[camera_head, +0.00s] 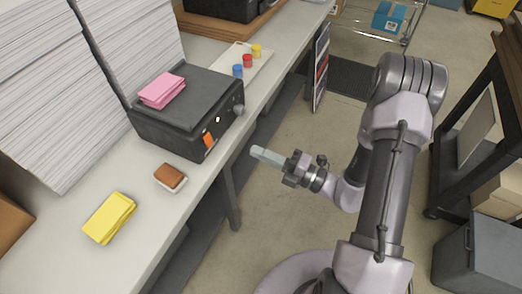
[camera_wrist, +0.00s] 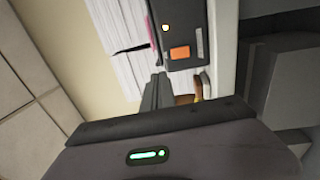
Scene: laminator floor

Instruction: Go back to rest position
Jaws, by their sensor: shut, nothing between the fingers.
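My gripper (camera_head: 268,157) shows in the head view, held out over the floor just right of the bench edge. Its fingers are together and hold nothing. The arm is bent, with its elbow high at the right. In the wrist view the shut fingers (camera_wrist: 157,92) point toward the black laminator (camera_wrist: 182,35) and the bench. The laminator also shows in the head view (camera_head: 185,135), left of my gripper and apart from it.
A dark rack (camera_head: 462,140) and a grey bin (camera_head: 485,255) stand right. Floor between is clear.

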